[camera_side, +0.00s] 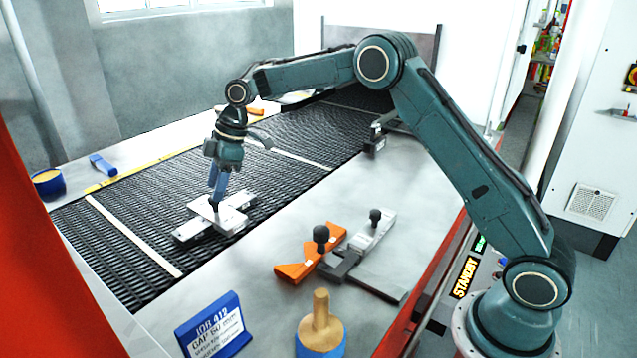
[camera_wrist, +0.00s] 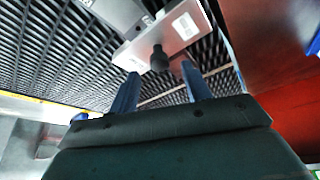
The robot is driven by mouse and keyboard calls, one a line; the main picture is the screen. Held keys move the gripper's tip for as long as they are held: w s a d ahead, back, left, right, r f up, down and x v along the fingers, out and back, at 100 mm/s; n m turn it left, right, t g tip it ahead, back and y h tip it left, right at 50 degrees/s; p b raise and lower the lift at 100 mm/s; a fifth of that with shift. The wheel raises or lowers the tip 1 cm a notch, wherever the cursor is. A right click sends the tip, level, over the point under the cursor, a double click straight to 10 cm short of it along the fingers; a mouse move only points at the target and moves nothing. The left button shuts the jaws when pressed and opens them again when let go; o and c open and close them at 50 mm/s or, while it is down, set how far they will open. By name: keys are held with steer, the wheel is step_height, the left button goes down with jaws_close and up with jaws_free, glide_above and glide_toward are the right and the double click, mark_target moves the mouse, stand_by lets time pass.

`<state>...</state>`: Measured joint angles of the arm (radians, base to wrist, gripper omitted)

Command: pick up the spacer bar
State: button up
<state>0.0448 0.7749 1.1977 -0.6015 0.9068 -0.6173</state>
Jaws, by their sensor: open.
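A pale metal bar (camera_wrist: 170,33) with a white label and a black knob (camera_wrist: 159,58) lies on the mesh belt, and I take it to be the spacer bar. In the side view its pale plate (camera_side: 228,221) shows below my gripper, crossing over another grey bar (camera_side: 190,232). The grey bar also shows at the top of the wrist view (camera_wrist: 118,12). My gripper (camera_side: 215,201) points down close above the pale bar. In the wrist view its two blue fingers (camera_wrist: 159,74) are apart, with the knob appearing between their tips. Whether they touch it I cannot tell.
The black mesh belt (camera_side: 120,262) has pale cross strips. On the steel ledge are an orange bar (camera_side: 297,268), a silver bar (camera_side: 373,236), a blue job sign (camera_side: 213,327) and a wooden-handled blue tool (camera_side: 320,325). A blue pot (camera_side: 48,187) stands on the far ledge.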

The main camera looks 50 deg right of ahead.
mark_target(215, 208)
steer(key=shift+x, duration=2.15)
steer(key=shift+d, duration=0.1)
steer(key=shift+r, duration=0.1)
jaws_close()
